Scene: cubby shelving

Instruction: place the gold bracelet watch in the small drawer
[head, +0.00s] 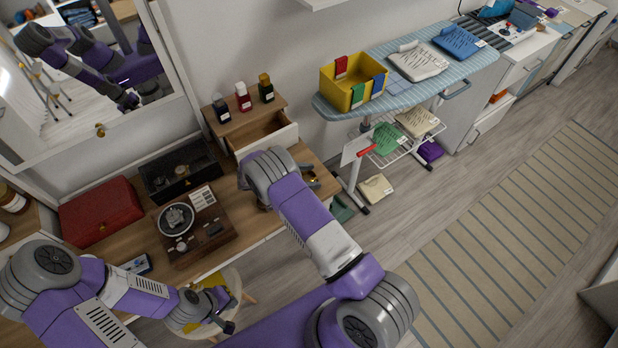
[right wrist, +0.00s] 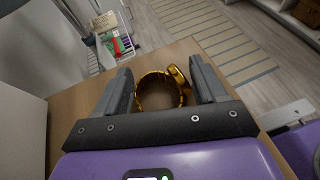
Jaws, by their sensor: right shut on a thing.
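The gold bracelet watch (right wrist: 160,92) is between the two fingers of my right gripper (right wrist: 162,88), which is shut on it. In the head view my right gripper (head: 310,178) is over the right end of the wooden desk, mostly hidden by my own wrist, with a bit of gold showing. The small drawer (head: 268,142) is pulled open from a little wooden chest, up and left of my right gripper; the part of its inside that shows looks empty. My left gripper (head: 226,311) is low in the picture near a yellow stool, empty, with its fingers apart.
Three small bottles (head: 243,96) stand on the chest (head: 220,124). An ironing board (head: 400,85) with a yellow bin stands to the right.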

